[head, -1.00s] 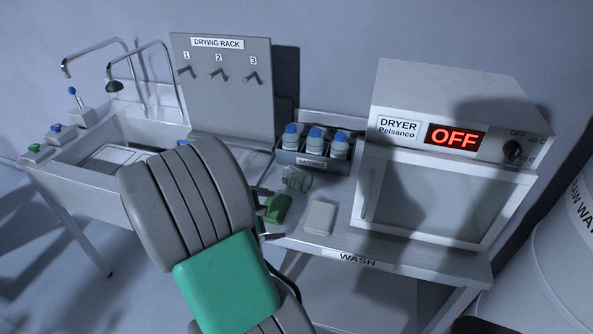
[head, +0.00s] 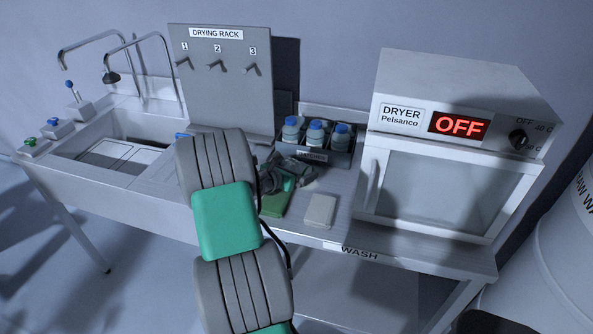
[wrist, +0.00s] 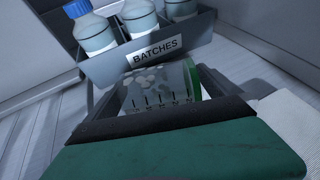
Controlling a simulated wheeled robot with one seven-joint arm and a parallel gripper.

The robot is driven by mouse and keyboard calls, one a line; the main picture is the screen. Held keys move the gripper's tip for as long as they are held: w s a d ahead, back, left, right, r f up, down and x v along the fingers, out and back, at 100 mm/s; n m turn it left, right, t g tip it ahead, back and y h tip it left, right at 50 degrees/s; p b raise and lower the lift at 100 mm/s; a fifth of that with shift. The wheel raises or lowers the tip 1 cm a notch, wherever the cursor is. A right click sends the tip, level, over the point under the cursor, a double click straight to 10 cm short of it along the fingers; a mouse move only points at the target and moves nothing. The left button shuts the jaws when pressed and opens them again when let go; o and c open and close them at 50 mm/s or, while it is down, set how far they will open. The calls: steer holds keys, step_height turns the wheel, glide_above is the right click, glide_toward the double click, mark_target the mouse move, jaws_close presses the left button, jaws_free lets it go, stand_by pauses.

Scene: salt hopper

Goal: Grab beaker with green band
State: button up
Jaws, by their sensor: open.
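The clear beaker with a green band (wrist: 160,88) lies on its side in the wrist view, just in front of the batches bin. Its green band is at its right end, and dark graduation marks face me. In the head view the beaker (head: 300,169) is partly covered by my gripper (head: 284,181). My gripper is open, low over the bench and close to the beaker. I cannot tell whether it touches the beaker.
The batches bin (wrist: 145,58) with blue-capped bottles stands right behind the beaker. The dryer (head: 445,190) stands right; the sink (head: 115,150) and drying rack (head: 225,95) are left.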

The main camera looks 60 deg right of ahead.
steer(key=c, duration=1.4)
steer(key=shift+r, duration=0.2)
